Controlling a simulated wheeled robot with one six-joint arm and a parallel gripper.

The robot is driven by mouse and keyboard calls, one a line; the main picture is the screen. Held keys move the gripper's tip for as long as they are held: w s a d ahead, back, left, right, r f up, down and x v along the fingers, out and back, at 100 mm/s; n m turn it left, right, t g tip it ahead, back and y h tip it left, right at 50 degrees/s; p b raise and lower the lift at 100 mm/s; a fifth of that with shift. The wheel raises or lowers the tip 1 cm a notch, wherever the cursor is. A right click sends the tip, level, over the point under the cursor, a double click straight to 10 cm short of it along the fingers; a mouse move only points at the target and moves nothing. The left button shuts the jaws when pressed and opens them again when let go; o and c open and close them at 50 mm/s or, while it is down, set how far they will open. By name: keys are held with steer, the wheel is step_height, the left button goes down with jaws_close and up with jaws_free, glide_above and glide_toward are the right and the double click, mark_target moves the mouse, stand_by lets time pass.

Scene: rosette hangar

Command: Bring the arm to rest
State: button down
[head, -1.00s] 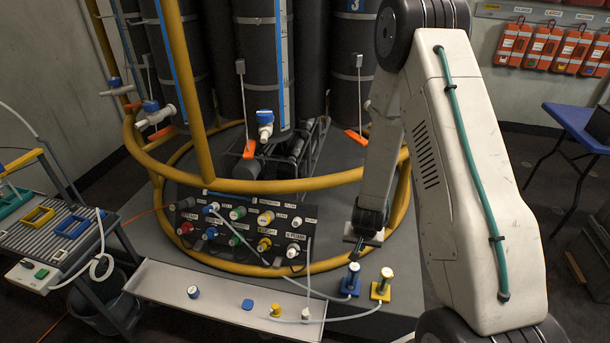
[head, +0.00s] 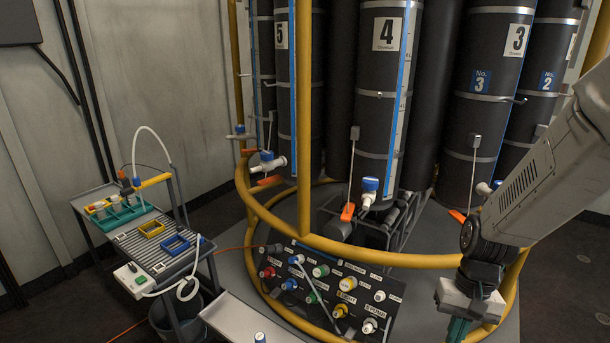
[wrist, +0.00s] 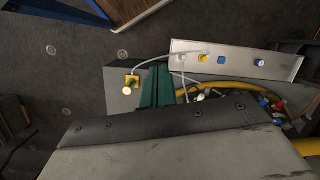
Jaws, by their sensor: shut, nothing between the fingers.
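My arm reaches in from the right edge of the head view. My gripper (head: 458,331) hangs at the lower right, in front of the yellow rail (head: 390,259), with its teal fingers partly cut off by the bottom edge. In the wrist view my gripper (wrist: 157,86) shows its teal fingers close together and holding nothing. They overlook the floor platform, between a yellow block with a plug (wrist: 131,82) and a pale tray (wrist: 278,65). I cannot tell how far the fingers are above these.
A black connector panel (head: 320,310) with several coloured knobs stands left of my gripper. Tall dark cylinders (head: 378,100) rise behind the rail. A trolley (head: 143,250) with a hose and coloured racks stands at the left. Dark floor (head: 560,285) is open at the right.

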steer(key=s+a+r+n+t, duration=0.1)
steer(key=s+r+t, duration=0.1)
steer(key=s+r, duration=0.4)
steer(key=s+a+r+n+t+h, duration=0.1)
steer(key=s+r, duration=0.6)
steer(key=r, duration=0.8)
steer(key=shift+a+r+n+t+h, duration=0.3)
steer(key=shift+a+r+n+t, duration=0.1)
steer(key=shift+n, duration=0.2)
steer(key=shift+f, duration=0.1)
steer(key=shift+s, duration=0.15)
